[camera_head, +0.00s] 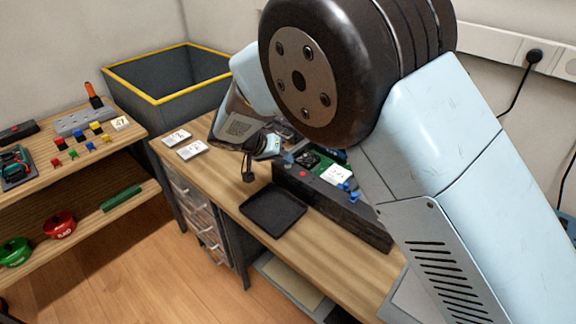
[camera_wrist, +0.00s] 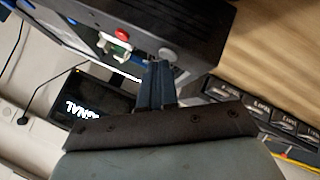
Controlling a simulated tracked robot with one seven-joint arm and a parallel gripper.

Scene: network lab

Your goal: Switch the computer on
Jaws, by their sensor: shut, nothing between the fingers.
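The computer is a long, low black case (camera_head: 330,205) on the desk, with its top open and green boards inside. It also fills the top of the wrist view (camera_wrist: 190,25). A round grey button (camera_wrist: 167,54) sits near one end of its face, and a red button (camera_wrist: 121,35) is further left. My gripper (camera_wrist: 157,64) is shut and empty, its dark blue fingertips close to the grey button. I cannot tell whether they touch it. A dark monitor (camera_wrist: 100,105) shows upside-down white letters, partly cut off by my gripper. In the head view my arm hides part of the desk.
An empty black tray (camera_head: 273,208) lies in front of the case. White cards (camera_head: 192,150) lie on the desk's left end. A yellow-rimmed grey bin (camera_head: 170,75) stands behind. A shelf (camera_head: 85,160) at left holds coloured parts. Labelled drawers (camera_head: 198,210) are below.

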